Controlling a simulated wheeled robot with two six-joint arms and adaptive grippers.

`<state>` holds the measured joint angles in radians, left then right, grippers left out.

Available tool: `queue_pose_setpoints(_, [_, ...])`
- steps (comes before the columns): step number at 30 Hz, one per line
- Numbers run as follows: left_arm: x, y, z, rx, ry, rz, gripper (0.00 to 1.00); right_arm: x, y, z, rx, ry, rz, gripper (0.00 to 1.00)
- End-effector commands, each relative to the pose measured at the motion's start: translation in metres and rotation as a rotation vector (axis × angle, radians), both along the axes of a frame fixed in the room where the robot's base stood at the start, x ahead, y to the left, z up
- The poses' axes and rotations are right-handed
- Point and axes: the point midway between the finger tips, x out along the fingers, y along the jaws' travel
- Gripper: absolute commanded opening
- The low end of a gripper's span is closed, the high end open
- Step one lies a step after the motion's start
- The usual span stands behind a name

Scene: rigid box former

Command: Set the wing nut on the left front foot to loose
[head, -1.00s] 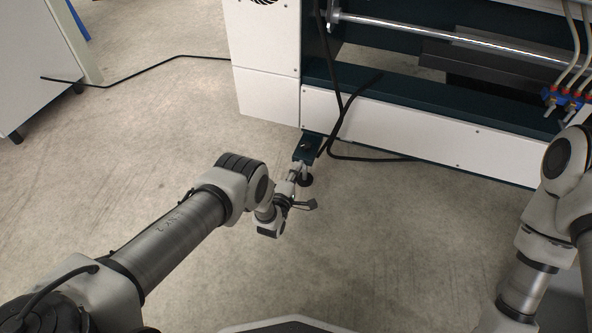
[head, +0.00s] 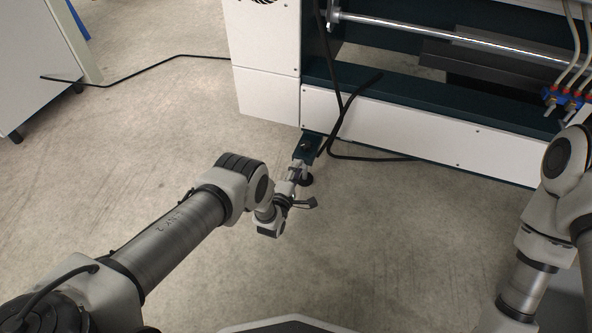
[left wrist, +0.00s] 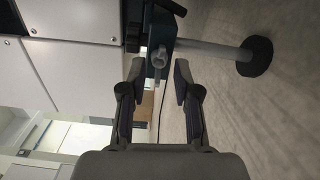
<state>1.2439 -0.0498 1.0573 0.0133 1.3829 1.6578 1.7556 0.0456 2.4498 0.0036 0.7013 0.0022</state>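The left front foot (head: 305,181) is a dark round pad on a metal stem under a dark teal bracket (head: 309,143) at the machine's corner. In the left wrist view the pad (left wrist: 255,56) shows on the right, with its stem running left to the bracket. A grey wing nut (left wrist: 158,58) sits at the bracket, in line with the gap between my left gripper's fingertips (left wrist: 158,70). The left gripper is open, one finger to each side of the wing nut, with no clear contact. In the head view the left gripper (head: 294,178) is small beside the foot. My right gripper is out of view.
The white and teal machine (head: 400,128) stands just behind the foot. A black cable (head: 338,130) hangs down its front and runs along the floor right of the foot. A white cabinet (head: 35,60) stands at the far left. The floor (head: 400,250) in front is clear.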

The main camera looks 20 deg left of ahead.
Motion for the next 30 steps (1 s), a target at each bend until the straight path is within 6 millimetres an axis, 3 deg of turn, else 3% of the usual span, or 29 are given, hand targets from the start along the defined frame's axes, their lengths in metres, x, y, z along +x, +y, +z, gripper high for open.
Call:
queue_pose_setpoints(4, [-0.004, 0.000, 0.000, 0.000, 0.000, 0.000, 0.31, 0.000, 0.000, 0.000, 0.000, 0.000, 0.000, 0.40])
queue_pose_setpoints(7, [-0.018, 0.001, 0.000, 0.000, 0.003, 0.000, 0.31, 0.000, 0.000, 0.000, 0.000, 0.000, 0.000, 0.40])
queue_pose_setpoints(18, [-0.106, 0.004, -0.001, 0.000, 0.004, 0.001, 0.31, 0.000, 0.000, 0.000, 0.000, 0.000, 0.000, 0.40])
queue_pose_setpoints(22, [-0.119, 0.004, 0.000, 0.000, 0.000, 0.000, 0.31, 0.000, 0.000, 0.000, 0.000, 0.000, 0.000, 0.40])
queue_pose_setpoints(30, [-0.120, 0.004, 0.000, 0.000, 0.000, 0.000, 0.31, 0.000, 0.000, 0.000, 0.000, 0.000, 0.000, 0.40])
